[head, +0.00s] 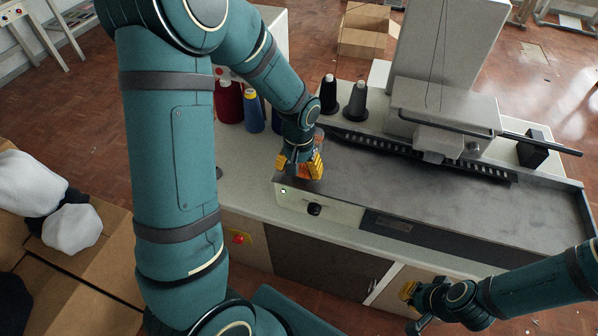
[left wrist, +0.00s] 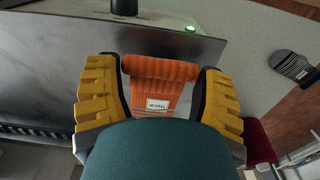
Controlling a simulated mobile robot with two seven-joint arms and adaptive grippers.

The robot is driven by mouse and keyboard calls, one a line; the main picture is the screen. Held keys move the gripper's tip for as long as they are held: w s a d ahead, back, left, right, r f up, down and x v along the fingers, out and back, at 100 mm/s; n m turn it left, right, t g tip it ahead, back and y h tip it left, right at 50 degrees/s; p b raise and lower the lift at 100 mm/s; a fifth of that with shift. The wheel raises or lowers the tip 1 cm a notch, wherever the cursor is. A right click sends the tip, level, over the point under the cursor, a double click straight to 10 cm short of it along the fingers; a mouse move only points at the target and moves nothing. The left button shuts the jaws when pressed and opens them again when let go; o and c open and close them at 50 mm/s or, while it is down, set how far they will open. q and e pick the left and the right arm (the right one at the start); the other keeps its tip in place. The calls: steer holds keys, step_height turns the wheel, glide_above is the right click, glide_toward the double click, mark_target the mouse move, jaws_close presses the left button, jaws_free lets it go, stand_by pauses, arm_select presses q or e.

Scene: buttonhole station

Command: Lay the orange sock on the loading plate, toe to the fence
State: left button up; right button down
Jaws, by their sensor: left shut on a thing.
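The orange sock (left wrist: 160,90) is between the two yellow fingers of my left gripper (left wrist: 161,100) in the left wrist view. One end makes a thick roll across the fingertips, and a white label reading THICK shows below it. In the head view my left gripper (head: 303,168) is shut on the sock, over the left end of the dark metal loading plate (head: 450,200); the sock is mostly hidden there. I cannot tell whether the sock touches the plate. My right gripper (head: 409,292) is low at the right, in front of the bench and apart from the sock; its opening is unclear.
The sewing machine head (head: 445,105) stands behind the plate, with a dark toothed strip (head: 420,155) beneath it. Thread cones (head: 357,101) stand at the back left. White socks (head: 72,228) lie in cardboard boxes at the left. The plate's middle and right are clear.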

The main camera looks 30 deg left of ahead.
arm_select(q)
steer(key=shift+f, duration=0.85)
steer(key=shift+r, duration=0.1)
steer(key=o, duration=0.9)
